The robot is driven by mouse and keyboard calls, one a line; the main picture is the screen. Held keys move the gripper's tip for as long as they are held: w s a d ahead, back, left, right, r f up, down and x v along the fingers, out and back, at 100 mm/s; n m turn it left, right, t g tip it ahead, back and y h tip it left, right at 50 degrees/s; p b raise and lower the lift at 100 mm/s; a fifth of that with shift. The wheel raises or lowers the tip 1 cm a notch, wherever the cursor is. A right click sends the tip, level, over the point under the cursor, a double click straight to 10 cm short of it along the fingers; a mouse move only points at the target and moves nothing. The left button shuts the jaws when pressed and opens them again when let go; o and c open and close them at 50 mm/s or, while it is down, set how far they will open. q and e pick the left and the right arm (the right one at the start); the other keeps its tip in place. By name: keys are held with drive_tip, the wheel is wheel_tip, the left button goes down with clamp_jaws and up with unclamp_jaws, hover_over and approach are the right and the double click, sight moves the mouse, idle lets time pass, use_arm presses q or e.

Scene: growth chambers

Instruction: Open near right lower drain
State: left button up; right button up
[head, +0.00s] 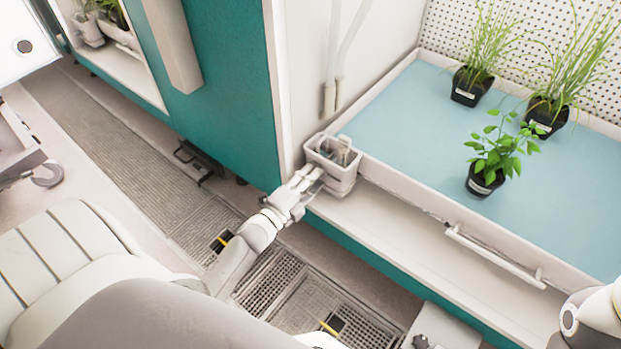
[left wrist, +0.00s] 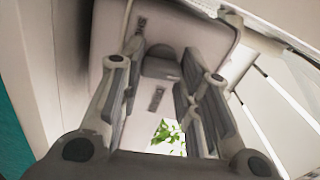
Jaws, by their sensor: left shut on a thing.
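A small pale drain box (head: 343,186) sits at the near left corner of the blue-floored tray (head: 395,110), with a grey part (head: 338,152) inside its top. My left gripper (head: 312,180) reaches up to the box's front left side. My right gripper is out of view; part of my right arm shows at the lower right.
Three potted plants (head: 487,181) stand in the tray. A white bar handle (head: 493,255) runs along its front. Two pale hoses (head: 331,90) hang above the box beside a white post. Floor grates (head: 268,280) with yellow-handled openings lie below.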

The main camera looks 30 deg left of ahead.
use_arm(q)
drive_tip(key=shift+f+m, duration=0.1)
drive_tip(key=shift+m, duration=0.5)
drive_tip(key=o, duration=1)
drive_tip(key=s, duration=0.8)
drive_tip(key=s+a, duration=0.1)
drive_tip(key=s, duration=0.3)
